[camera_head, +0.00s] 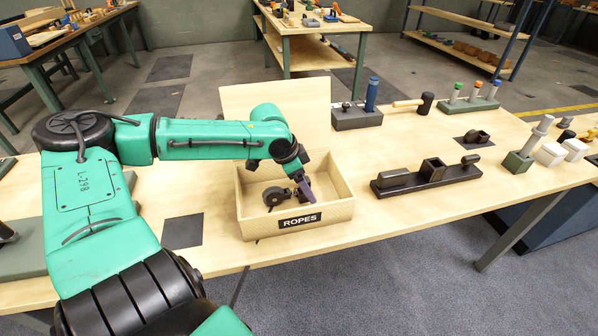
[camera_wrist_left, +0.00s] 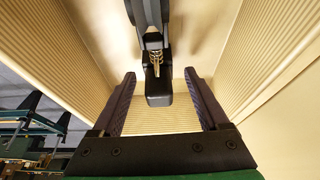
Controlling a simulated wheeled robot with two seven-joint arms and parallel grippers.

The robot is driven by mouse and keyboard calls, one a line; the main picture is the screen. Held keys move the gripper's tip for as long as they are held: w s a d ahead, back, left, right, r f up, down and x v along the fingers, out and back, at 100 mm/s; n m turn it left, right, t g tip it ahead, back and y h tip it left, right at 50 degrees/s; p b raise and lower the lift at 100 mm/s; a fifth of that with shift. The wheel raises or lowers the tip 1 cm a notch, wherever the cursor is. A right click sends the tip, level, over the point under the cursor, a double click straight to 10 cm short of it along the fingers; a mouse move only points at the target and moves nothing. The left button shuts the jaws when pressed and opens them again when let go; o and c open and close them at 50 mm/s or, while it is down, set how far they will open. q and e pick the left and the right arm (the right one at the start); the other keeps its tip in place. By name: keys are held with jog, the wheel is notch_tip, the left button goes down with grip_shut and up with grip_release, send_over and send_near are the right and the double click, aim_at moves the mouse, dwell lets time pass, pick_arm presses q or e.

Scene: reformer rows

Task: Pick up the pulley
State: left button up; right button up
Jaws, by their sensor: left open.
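The pulley (camera_head: 275,197) is a dark piece with a round end, lying inside the tan box labelled ROPES (camera_head: 243,213). In the left wrist view the pulley (camera_wrist_left: 158,92) is black with a brass-coloured part and lies between the two fingers, with gaps on both sides. My left gripper (camera_head: 306,190) reaches down into the box, beside the pulley in the head view. Its fingers (camera_wrist_left: 160,74) are open and hold nothing. The gripper hides part of the pulley in the head view. My right gripper is not in view.
The box walls surround my left gripper, and its lid (camera_head: 280,100) stands up behind. To the right are a dark block fixture (camera_head: 425,177), a grey block with a blue handle (camera_head: 357,118) and a mallet (camera_head: 425,103). A dark mat (camera_head: 183,231) lies left of the box.

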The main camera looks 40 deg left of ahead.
pick_arm(q)
jog(key=shift+w+d+f, duration=0.15)
jog(key=shift+w+f, duration=0.1)
jog(key=shift+f, duration=0.3)
jog(key=shift+r, duration=0.15)
grip_shut()
